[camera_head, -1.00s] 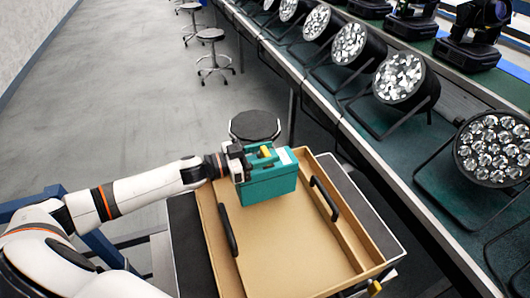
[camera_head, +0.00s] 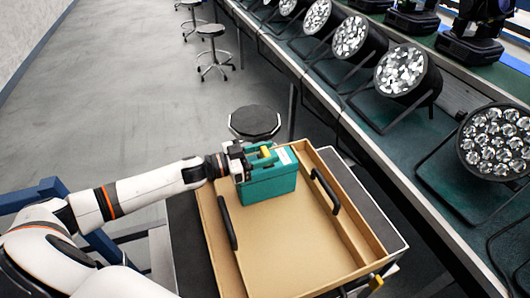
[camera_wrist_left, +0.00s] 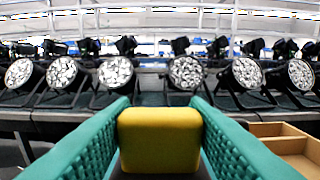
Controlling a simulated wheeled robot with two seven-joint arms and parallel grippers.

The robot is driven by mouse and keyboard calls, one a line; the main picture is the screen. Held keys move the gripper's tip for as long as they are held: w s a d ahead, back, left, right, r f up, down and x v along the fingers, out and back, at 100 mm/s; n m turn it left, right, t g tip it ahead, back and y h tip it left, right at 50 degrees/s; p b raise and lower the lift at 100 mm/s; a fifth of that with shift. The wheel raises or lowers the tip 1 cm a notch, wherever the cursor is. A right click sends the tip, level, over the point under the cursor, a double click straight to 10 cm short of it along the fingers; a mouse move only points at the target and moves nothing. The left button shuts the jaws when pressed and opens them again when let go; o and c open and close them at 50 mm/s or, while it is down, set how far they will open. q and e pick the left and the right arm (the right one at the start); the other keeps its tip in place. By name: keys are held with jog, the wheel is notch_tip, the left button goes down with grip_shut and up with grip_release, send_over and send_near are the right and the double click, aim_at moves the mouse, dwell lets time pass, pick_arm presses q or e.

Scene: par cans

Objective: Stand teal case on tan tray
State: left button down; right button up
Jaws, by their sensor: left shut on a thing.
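The teal case (camera_head: 268,186) is upright over the far left part of the tan tray (camera_head: 290,243). It has a yellow part and a white patch on top. My left gripper (camera_head: 242,161) is shut on the top of the case from its left side. My right gripper is not in view.
The tray has black handles (camera_head: 227,222) on its sides and rests on a dark-topped stand (camera_head: 188,245). A round stool (camera_head: 255,122) is just behind it. A long bench with several stage lights (camera_head: 401,73) runs along the right. The tray's near half is empty.

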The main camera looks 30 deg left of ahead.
pick_arm(q)
jog(key=shift+f, duration=0.2)
jog(key=c, duration=0.7)
grip_release()
jog(key=shift+f, duration=0.2)
jog(key=shift+s+a, duration=0.35)
jog(key=shift+s, duration=0.1)
jog(key=b+v, duration=0.1)
jog(key=v, duration=0.9)
jog(key=shift+s+a+r, duration=0.15)
jog(key=shift+s+a, duration=0.1)
jog(key=shift+s, duration=0.1)
